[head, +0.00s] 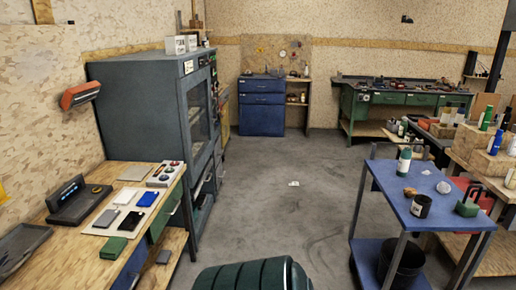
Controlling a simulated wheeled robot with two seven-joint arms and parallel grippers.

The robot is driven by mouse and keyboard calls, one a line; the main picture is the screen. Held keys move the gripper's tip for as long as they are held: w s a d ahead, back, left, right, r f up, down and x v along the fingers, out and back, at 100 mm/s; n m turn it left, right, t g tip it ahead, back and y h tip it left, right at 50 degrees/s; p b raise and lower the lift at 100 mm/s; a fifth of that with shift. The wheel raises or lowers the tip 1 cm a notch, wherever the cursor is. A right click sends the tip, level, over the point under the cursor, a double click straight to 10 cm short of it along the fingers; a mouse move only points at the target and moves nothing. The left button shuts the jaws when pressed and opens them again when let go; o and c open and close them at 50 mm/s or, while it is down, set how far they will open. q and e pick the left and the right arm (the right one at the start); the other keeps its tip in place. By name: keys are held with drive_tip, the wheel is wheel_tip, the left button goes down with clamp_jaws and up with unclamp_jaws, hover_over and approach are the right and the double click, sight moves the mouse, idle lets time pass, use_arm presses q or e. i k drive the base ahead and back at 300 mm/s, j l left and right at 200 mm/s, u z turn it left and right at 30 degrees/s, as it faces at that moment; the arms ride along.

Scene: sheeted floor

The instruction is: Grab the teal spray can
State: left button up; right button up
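A teal-green can-like container (404,161) with a pale band stands upright near the back left of the blue table (385,185) at the right. It is small in the picture, so I cannot tell for sure that it is the spray can. Neither of my grippers is in view.
The blue table also bears a black cup (421,206) and a green object (467,208). A dark green ribbed rounded object (255,275) is at the bottom edge. A wooden workbench (75,245) and a tall cabinet (140,110) line the left. The middle floor is mostly clear.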

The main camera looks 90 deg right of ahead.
sight(406, 154)
drive_tip(key=z, duration=3.85)
drive_tip(key=i+j+z, duration=0.25)
drive_tip(key=i, duration=0.45)
drive_tip(key=i+j+z, duration=0.25)
drive_tip(key=i+j, duration=0.2)
drive_tip(key=i, duration=0.2)
drive_tip(key=i+j+z, duration=0.25)
drive_tip(key=i+j, duration=0.3)
drive_tip(key=i, duration=0.1)
